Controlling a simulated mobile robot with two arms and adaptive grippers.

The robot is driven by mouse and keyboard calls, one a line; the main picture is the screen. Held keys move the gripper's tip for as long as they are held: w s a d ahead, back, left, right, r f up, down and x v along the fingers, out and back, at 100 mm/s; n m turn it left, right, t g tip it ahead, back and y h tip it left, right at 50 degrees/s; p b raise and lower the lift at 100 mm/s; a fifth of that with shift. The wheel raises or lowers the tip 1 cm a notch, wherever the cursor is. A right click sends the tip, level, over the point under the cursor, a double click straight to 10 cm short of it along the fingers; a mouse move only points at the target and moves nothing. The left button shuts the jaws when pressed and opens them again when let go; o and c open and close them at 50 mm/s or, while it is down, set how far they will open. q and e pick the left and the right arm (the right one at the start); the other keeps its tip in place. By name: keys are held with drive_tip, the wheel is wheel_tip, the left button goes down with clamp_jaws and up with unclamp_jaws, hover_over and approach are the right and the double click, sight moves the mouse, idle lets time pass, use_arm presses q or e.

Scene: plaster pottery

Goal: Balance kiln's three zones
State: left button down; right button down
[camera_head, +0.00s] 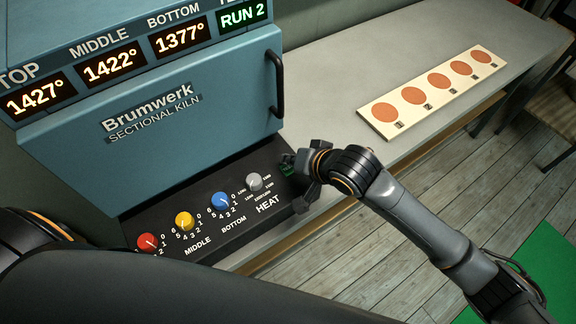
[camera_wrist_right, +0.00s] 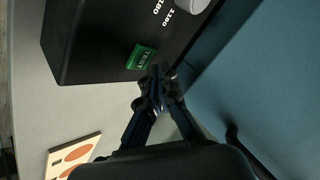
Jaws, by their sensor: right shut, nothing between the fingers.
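The blue-grey Brumwerk kiln (camera_head: 190,125) stands at the left. Its displays read top 1427° (camera_head: 35,95), middle 1422° (camera_head: 112,62), bottom 1377° (camera_head: 180,37) and a green RUN 2 (camera_head: 243,14). The black panel below carries a red knob (camera_head: 147,243), a yellow knob (camera_head: 184,221), a blue knob (camera_head: 220,201) and a grey heat knob (camera_head: 254,181). A green button (camera_wrist_right: 140,57) sits near the panel's right end. My right gripper (camera_head: 291,163) is shut and empty beside it; contact cannot be told. My left gripper is out of view.
A pale board (camera_head: 437,97) with several orange-brown discs lies on the grey bench (camera_head: 330,75), right of the kiln. The bench between them is clear. The kiln door has a black handle (camera_head: 278,85). A green mat (camera_head: 555,260) lies on the plank floor at the right.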

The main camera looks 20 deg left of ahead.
sight(290, 171)
drive_tip(key=shift+f, duration=0.1)
idle(0.4)
drive_tip(key=shift+f, duration=0.25)
drive_tip(key=shift+f, duration=0.5)
idle(0.7)
drive_tip(key=shift+r+p, duration=0.1)
drive_tip(key=shift+p, duration=0.25)
drive_tip(key=shift+r+p, duration=0.75)
drive_tip(key=shift+p, duration=0.3)
wheel_tip(290, 171, up, 5)
drive_tip(key=p, duration=0.6)
drive_tip(key=shift+r, duration=0.1)
